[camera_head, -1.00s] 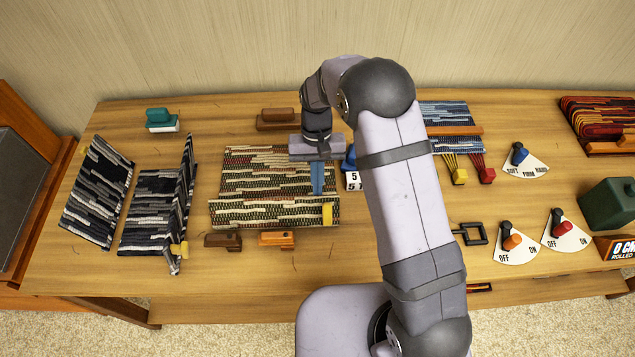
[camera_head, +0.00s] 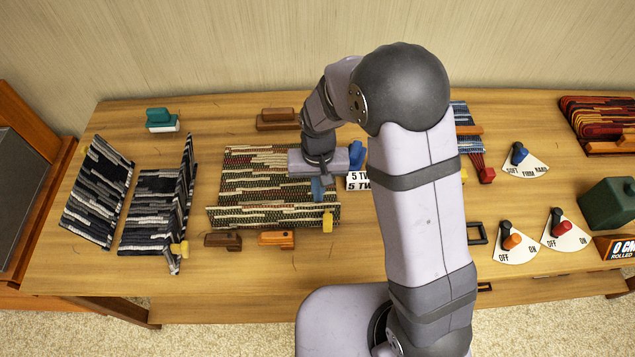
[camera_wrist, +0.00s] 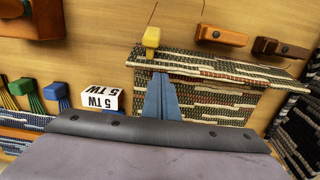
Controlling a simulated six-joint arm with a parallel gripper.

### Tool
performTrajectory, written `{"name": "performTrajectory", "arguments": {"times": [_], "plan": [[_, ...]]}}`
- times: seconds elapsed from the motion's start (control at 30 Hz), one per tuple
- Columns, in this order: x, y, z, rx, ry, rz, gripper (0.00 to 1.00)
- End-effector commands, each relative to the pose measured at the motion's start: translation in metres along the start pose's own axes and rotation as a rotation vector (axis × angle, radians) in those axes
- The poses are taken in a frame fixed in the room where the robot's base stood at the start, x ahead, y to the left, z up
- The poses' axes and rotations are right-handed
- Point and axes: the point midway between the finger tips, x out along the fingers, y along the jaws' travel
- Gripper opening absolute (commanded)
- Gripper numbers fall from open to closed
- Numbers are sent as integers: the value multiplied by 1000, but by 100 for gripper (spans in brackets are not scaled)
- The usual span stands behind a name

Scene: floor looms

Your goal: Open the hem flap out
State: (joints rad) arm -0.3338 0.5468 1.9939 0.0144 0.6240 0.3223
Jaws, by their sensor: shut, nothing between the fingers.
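A woven mat (camera_head: 262,170) in green, cream and red lies on the table, left of my arm. Its hem flap (camera_head: 262,214) is the strip along the front edge, with a yellow tab (camera_head: 328,221) at its right end. In the wrist view the flap (camera_wrist: 225,68) looks partly raised off the mat, with the yellow tab (camera_wrist: 151,38) at its left end. My gripper (camera_head: 318,197) is shut and empty, blue fingers pointing down over the mat's right part. In the wrist view the fingertips (camera_wrist: 161,76) are beside the flap near the tab; I cannot tell if they touch.
A brown block (camera_head: 222,240) and an orange block (camera_head: 277,238) lie just in front of the mat. A white "5 TW" block (camera_head: 357,180) stands at its right. A dark striped folded mat (camera_head: 152,205) stands at the left. Dials (camera_head: 516,243) are at the right.

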Motion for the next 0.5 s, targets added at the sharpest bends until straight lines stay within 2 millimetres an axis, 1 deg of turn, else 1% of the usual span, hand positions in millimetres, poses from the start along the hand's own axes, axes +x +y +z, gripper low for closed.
{"name": "performTrajectory", "arguments": {"times": [0.03,0.2,0.5], "plan": [[-3,0,6,-1,-2,0,0],[-6,0,22,-2,-3,1,0],[-6,0,39,0,-3,1,0]]}}
